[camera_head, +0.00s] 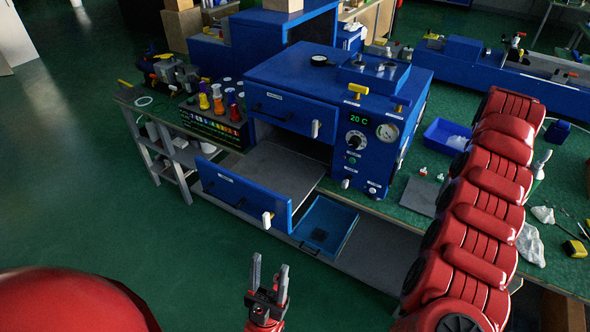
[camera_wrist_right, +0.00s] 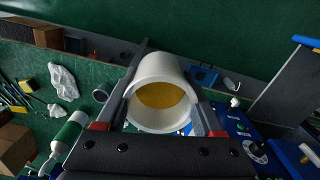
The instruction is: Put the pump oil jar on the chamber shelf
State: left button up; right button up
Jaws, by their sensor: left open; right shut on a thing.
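The pump oil jar (camera_wrist_right: 160,72) is a white cylinder with amber oil showing in its round opening in the right wrist view. My right gripper (camera_wrist_right: 168,58) is shut on it, one finger along each side. In the head view the jar and right gripper are hidden, with my red right arm reaching over the bench. The blue chamber (camera_head: 330,95) has its lower front open, showing a grey shelf (camera_head: 280,172). Its blue front panel (camera_head: 240,190) stands out ahead of the opening. My left gripper (camera_head: 269,280) is open and empty, below and in front of the chamber.
A blue tray (camera_head: 325,225) lies below the chamber's open front. A rack of coloured spools (camera_head: 215,118) stands left of the chamber. A blue bin (camera_head: 446,135) and a grey plate (camera_head: 419,196) lie to its right. A green-and-white bottle (camera_wrist_right: 66,135) is near my right gripper.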

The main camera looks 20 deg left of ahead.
aim_at(274, 175)
jog(key=i+u, duration=0.1)
jog(key=u, duration=2.1)
jog(key=l+u, duration=0.1)
jog(key=l, duration=0.4)
jog(key=k+l, duration=0.1)
jog(key=l, duration=0.4)
jog(key=l+u, duration=0.15)
jog(key=l, duration=0.4)
jog(key=k+l, duration=0.15)
jog(key=l, duration=0.3)
jog(key=k+l+u, duration=0.15)
jog(key=l, duration=0.35)
jog(key=i+l, duration=0.05)
